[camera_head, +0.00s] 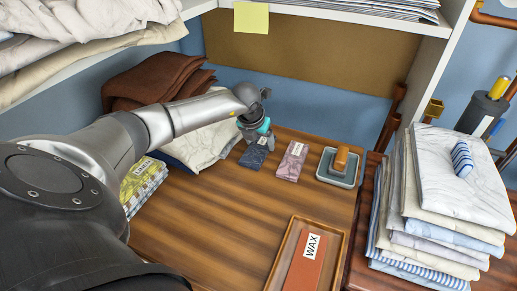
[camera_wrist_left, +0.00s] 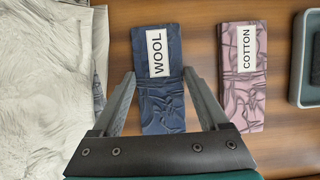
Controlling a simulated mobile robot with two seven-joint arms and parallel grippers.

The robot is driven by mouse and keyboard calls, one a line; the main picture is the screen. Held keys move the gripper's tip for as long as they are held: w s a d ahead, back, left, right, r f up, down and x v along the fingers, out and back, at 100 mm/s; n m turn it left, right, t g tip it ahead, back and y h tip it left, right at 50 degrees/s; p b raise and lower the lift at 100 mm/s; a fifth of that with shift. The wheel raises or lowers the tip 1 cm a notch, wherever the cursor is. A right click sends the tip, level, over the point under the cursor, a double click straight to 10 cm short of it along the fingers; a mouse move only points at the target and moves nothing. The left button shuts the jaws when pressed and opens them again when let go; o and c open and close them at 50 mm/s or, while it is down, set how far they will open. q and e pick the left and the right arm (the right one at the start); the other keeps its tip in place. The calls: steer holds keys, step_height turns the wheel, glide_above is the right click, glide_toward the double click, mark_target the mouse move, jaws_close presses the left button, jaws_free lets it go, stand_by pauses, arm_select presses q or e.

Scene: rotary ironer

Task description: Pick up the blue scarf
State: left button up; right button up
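The blue scarf (camera_head: 255,153) is a dark blue folded cloth with a white label, lying flat on the wooden table. In the left wrist view the blue scarf (camera_wrist_left: 162,95) shows the label WOOL. My left gripper (camera_wrist_left: 159,76) is open, with one finger on either side of the scarf's outline and nothing held. In the head view my left gripper (camera_head: 257,135) is at the scarf's far end; how high it is above the cloth I cannot tell. My right gripper is not in view.
A pink cloth (camera_head: 291,161) labelled COTTON lies to the right, then a grey tray (camera_head: 325,178) with a brown-orange block. Pale fabric (camera_head: 200,148) lies left. A WAX tray (camera_head: 279,262) is in front. A folded stack (camera_head: 440,215) stands right; a shelf (camera_head: 330,14) hangs above.

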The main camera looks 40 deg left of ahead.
arm_select(q)
steer(key=c, duration=0.8)
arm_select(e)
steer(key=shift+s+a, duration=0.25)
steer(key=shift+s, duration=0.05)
arm_select(q)
steer(key=shift+r, duration=0.15)
